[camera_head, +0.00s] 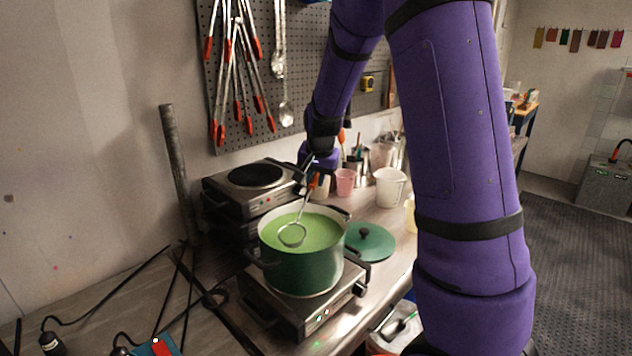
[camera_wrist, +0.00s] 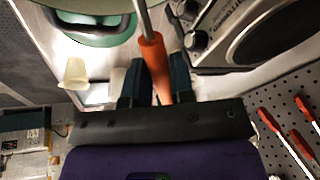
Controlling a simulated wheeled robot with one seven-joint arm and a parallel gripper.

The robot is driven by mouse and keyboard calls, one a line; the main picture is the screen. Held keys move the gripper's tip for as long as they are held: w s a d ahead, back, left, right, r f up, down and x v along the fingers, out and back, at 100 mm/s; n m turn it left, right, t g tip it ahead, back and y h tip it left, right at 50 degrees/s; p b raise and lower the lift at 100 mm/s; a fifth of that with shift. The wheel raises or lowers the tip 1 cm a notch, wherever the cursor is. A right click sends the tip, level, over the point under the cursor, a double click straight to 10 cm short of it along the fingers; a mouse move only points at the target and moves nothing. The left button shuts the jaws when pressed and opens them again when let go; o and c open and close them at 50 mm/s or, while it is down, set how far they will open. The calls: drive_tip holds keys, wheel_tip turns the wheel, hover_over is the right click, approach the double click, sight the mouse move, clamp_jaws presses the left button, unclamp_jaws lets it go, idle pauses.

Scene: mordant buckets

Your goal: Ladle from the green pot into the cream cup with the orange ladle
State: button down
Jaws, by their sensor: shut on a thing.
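The green pot (camera_head: 300,272) stands on a hot plate and holds light green liquid. My gripper (camera_head: 314,168) is above and behind the pot's rear rim. It is shut on the orange handle of the ladle (camera_wrist: 153,58), which runs up between the fingers in the wrist view. The ladle's metal bowl (camera_head: 292,235) is inside the pot at the liquid's surface; I cannot tell how full it is. A cream cup (camera_head: 410,213) stands right of the pot, partly hidden behind my arm. It also shows in the wrist view (camera_wrist: 75,73).
A green lid (camera_head: 370,242) lies right of the pot. A white bucket (camera_head: 390,187) and a pink cup (camera_head: 345,182) stand behind it. A second hot plate (camera_head: 255,177) is at the back left. Tongs (camera_head: 237,75) hang on the pegboard.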

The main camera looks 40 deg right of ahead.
drive_tip(key=shift+r, duration=1.9)
drive_tip(key=shift+r+g+y, duration=0.7)
drive_tip(key=shift+r, duration=0.2)
drive_tip(key=shift+r, duration=0.1)
drive_tip(key=shift+s, duration=0.1)
